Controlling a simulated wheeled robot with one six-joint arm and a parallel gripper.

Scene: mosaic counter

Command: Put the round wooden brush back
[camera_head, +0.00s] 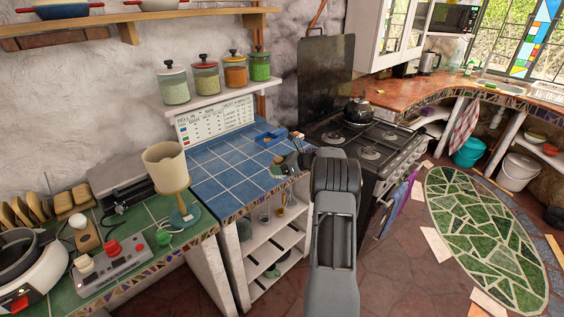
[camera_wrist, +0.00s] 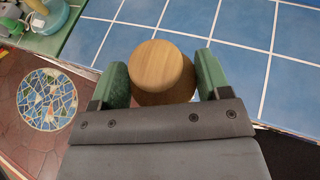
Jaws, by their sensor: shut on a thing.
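The round wooden brush (camera_wrist: 158,68) sits between the two green fingers of my gripper (camera_wrist: 160,82) in the wrist view. Its light wooden top faces the camera, and its underside is hidden. My gripper is shut on it. In the head view my gripper (camera_head: 287,165) is at the front edge of the blue tiled counter (camera_head: 222,163), and a small part of the brush (camera_head: 277,171) shows beside the fingers. I cannot tell whether the brush touches the tiles.
A blue tray (camera_head: 270,138) lies at the back right of the blue counter. A lamp (camera_head: 168,175) stands to the left, and the stove (camera_head: 365,140) with a kettle (camera_head: 358,110) is to the right. Several jars line the shelf (camera_head: 222,95) above. The middle tiles are clear.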

